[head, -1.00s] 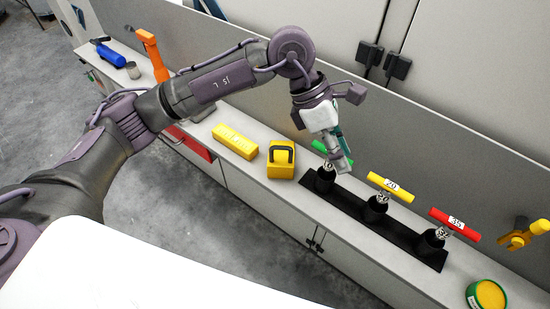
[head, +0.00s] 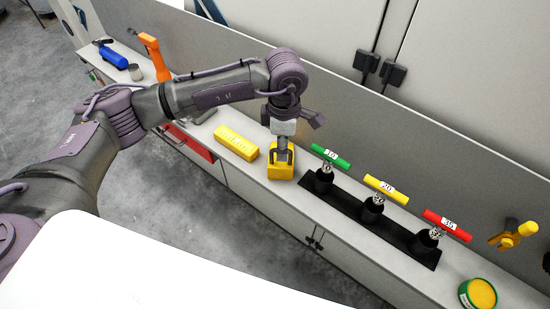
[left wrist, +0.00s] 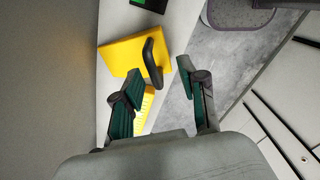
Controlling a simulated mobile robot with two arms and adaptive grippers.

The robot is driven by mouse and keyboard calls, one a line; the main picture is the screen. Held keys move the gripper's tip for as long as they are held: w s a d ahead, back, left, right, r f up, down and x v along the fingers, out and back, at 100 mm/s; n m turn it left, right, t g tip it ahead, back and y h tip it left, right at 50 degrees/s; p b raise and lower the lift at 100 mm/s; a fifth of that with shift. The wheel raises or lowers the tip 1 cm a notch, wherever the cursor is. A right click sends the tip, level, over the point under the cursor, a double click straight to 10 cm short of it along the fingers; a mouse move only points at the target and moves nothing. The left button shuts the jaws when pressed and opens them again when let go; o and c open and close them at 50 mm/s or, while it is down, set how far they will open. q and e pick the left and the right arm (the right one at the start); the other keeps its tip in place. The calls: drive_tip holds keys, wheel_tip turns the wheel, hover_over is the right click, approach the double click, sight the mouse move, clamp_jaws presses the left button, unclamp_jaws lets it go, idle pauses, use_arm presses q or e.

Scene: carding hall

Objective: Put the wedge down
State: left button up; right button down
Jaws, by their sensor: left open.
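The wedge, which I take to be the yellow block with a dark loop handle (head: 281,173), stands on the grey ledge (head: 262,187). In the left wrist view, the wedge (left wrist: 122,54) is ahead of the fingers, with its handle between their lines. My left gripper (head: 283,156) is over the wedge in the head view and hides part of its top and handle. In the left wrist view, the left gripper (left wrist: 158,88) has its two fingers spread, with nothing held between them. Whether a finger touches the handle cannot be told. My right gripper is not seen.
A long yellow block (head: 237,142) lies just left of the wedge. To its right, a black rack (head: 345,209) holds green (head: 330,157), yellow (head: 386,189) and red (head: 447,225) T-handled tools. A round yellow-topped tin (head: 480,294) stands farther right. A wall rises behind the ledge.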

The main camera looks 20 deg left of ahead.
sight(281, 166)
use_arm(q)
wheel_tip(281, 166, down, 4)
drive_tip(key=shift+a+r+p, duration=0.1)
drive_tip(key=shift+r+p, duration=0.05)
drive_tip(key=shift+p, duration=0.75)
drive_tip(key=shift+f, duration=0.4)
drive_tip(key=shift+c, duration=0.4)
clamp_jaws()
